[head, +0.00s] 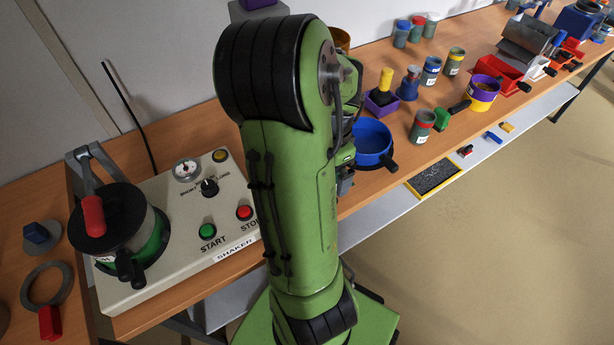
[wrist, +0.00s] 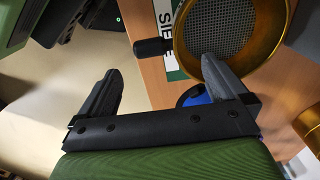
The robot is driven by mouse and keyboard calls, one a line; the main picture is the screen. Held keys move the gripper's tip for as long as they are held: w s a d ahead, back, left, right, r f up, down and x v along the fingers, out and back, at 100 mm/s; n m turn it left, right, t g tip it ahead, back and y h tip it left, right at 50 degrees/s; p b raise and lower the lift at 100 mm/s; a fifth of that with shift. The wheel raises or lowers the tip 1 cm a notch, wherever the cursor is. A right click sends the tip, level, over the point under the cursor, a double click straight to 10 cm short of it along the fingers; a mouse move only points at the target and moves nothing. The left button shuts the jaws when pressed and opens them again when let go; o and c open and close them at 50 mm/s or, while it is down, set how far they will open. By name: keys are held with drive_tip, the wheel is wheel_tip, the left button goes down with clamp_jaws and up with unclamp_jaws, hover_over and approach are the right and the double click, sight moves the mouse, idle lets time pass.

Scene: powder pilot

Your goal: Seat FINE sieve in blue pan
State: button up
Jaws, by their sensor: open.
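The blue pan (head: 372,141) stands on the bench just right of my arm in the head view, its black handle pointing to the lower right. A small blue part (wrist: 194,96) shows behind my right finger in the wrist view, probably that pan. A gold-rimmed sieve (wrist: 230,30) with grey mesh and a black handle lies at the top of the wrist view; I cannot read whether it is the fine one. My gripper (wrist: 159,67) is open and empty, its right fingertip overlapping the sieve's lower rim in the picture. Contact cannot be told.
A shaker (head: 190,225) with a lidded green pot stands at the left. Several jars, a purple tray (head: 381,102) and a purple-yellow pan (head: 483,93) stand along the bench. A green-white sign (wrist: 166,40) lies beside the sieve. Another gold piece (wrist: 309,122) shows at the right edge.

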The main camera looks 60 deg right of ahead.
wheel_tip(320, 180, down, 2)
drive_tip(key=shift+a+f+b, duration=0.25)
drive_tip(key=shift+a+b, duration=0.05)
drive_tip(key=shift+b, duration=0.05)
wheel_tip(320, 180, down, 5)
drive_tip(key=shift+f+b, duration=0.1)
drive_tip(key=shift+b, duration=1.1)
drive_tip(key=c, duration=1.3)
